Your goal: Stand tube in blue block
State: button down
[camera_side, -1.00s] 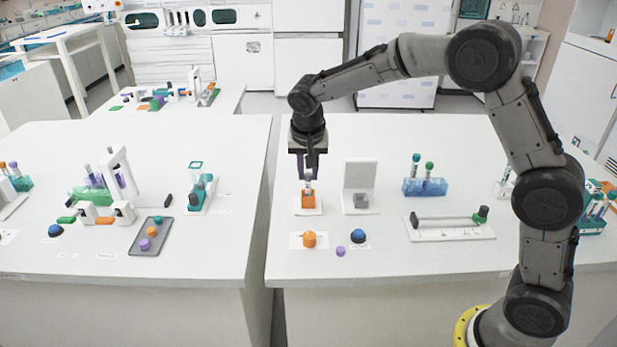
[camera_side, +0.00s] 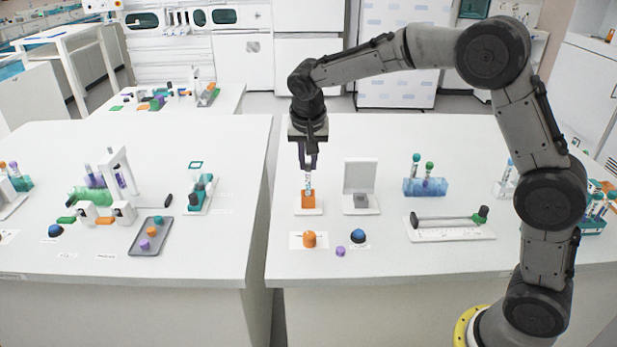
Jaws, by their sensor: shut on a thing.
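My gripper (camera_side: 308,167) points down over the orange block (camera_side: 308,202) on its white base. It is shut on the upper end of a tube (camera_side: 308,183) with a white, marked body. The tube hangs upright over the orange block; I cannot tell whether its lower end is clear of the block. The translucent blue block (camera_side: 425,188) stands to the right on the same table. It holds two upright tubes with green caps, one at its left (camera_side: 415,165) and one nearer its middle (camera_side: 429,170).
A grey stand with an upright panel (camera_side: 361,182) is between the orange and blue blocks. In front lie an orange knob (camera_side: 309,239), a purple cap (camera_side: 340,251) and a blue dome (camera_side: 358,236). A white tray with a rod (camera_side: 449,225) lies before the blue block.

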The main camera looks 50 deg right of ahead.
jog(key=shift+r, duration=1.25)
jog(key=shift+s, duration=0.1)
notch_tip(320, 180, up, 7)
jog(key=m+g+h, duration=0.1)
jog(key=m+g, duration=0.1)
jog(key=m, duration=0.4)
jog(key=shift+s+d, duration=5.2)
jog(key=shift+d, duration=1.85)
jog(key=shift+s+d, duration=5.15)
jog(key=shift+d, duration=1.9)
notch_tip(320, 180, down, 7)
jog(key=shift+r, duration=0.15)
jog(key=shift+a+f, duration=0.1)
jog(key=shift+f, duration=0.2)
jog(key=shift+f, duration=0.25)
jog(key=shift+f, duration=0.1)
